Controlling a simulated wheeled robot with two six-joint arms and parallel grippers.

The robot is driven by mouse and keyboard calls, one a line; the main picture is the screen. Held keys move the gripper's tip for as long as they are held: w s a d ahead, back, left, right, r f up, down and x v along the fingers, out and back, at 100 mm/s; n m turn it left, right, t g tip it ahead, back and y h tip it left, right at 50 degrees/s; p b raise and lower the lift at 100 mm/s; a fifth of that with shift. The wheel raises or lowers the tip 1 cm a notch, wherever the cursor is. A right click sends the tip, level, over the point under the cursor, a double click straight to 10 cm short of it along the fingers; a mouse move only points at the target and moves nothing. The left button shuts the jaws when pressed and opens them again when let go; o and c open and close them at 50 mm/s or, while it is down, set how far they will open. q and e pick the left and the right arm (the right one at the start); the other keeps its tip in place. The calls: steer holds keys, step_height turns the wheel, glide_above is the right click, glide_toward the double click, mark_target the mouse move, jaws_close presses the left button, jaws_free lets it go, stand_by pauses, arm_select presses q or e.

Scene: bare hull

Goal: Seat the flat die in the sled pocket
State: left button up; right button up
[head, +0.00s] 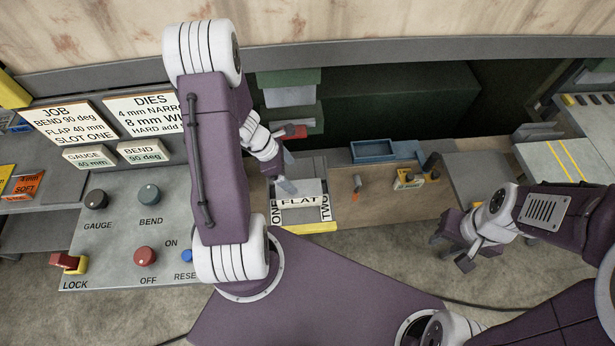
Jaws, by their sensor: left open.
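A pale grey block labelled FLAT (298,202) lies between the ONE (274,213) and TWO (325,208) labels on the sled, behind a yellow front strip (308,227). I cannot tell whether it is fully down in the pocket. My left gripper (287,172) is open above the back left of the block, with a grey fingertip close to its left end. I cannot tell whether they touch, and the arm hides part of the area to the left. My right gripper (450,252) is open and empty, low over the floor at the right.
A red-handled part (294,132) is behind my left gripper. A control panel (110,240) with knobs is at the left.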

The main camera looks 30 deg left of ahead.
mark_target(299, 188)
arm_select(q)
steer(key=s+f, duration=0.1)
steer(key=s+d+f+b, duration=0.1)
steer(key=s, duration=0.1)
steer(key=shift+d+f, duration=0.1)
steer(key=shift+d, duration=0.1)
steer(key=shift+f, duration=0.1)
steer(key=w+f, duration=0.1)
steer(key=w+d+f, duration=0.1)
steer(key=f, duration=0.2)
steer(key=shift+w+d+f, duration=0.25)
steer(key=shift+w+f, duration=0.1)
steer(key=shift+w, duration=0.05)
steer(key=shift+s+d+f, duration=0.1)
steer(key=shift+f, duration=0.15)
steer(key=shift+s+r, duration=0.1)
steer(key=shift+s, duration=0.15)
steer(key=shift+w, duration=0.2)
steer(key=c, duration=1.2)
jaws_close()
arm_select(e)
steer(key=s, duration=0.1)
steer(key=s+f, duration=0.1)
steer(key=shift+s, duration=0.35)
